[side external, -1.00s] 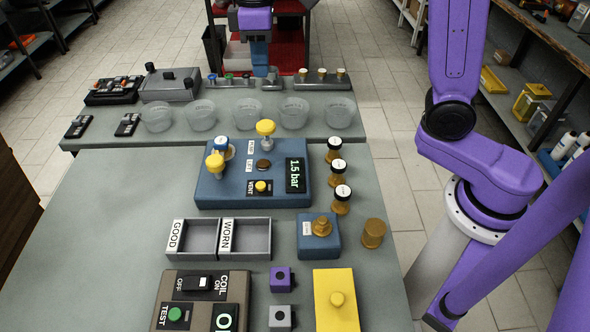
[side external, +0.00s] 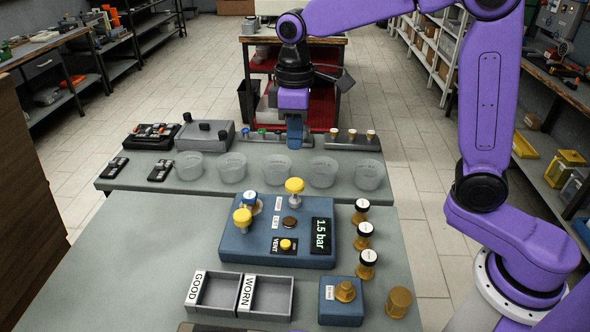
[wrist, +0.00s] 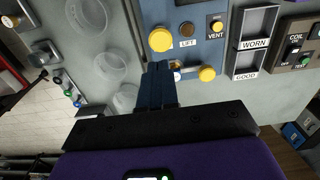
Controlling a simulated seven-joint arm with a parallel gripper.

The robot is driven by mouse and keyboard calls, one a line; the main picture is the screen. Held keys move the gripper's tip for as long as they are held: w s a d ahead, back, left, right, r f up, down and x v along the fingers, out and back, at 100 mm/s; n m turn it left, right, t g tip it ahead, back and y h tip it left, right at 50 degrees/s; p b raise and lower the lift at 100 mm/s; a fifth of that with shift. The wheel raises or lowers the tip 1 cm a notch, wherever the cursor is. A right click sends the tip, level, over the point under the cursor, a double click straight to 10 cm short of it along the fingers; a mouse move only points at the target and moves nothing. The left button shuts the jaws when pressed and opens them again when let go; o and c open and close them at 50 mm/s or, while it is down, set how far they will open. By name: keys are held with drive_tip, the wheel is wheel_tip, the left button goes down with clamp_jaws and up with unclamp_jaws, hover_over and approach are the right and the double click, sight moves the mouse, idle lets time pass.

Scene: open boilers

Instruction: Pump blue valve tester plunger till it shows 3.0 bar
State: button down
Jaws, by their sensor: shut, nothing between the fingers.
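The blue valve tester (side external: 262,243) stands on the front bench, and its display (side external: 321,236) reads 1.5 bar. A tall yellow-topped knob on a metal post (side external: 294,186) rises from its far edge; it also shows in the wrist view (wrist: 160,39). A second yellow knob (side external: 242,216) sits at its left, beside a blue-and-white valve (side external: 250,200), partly hidden by my fingers in the wrist view. I cannot tell which knob is the plunger. My gripper (side external: 295,144) is shut and empty, above and behind the tester, touching neither knob.
Clear bins (side external: 276,167) line the rear bench. Several black-and-white-capped brass parts (side external: 364,234) stand right of the tester. GOOD and WORN trays (side external: 271,297) and a small blue block (side external: 341,308) lie in front. The bench left of the tester is bare.

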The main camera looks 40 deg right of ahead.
sight(296, 182)
wheel_tip(296, 182, down, 9)
drive_tip(key=shift+r, duration=0.1)
idle(0.5)
drive_tip(key=shift+f, duration=1.45)
wheel_tip(296, 182, up, 14)
drive_tip(key=shift+r, duration=0.25)
idle(1.1)
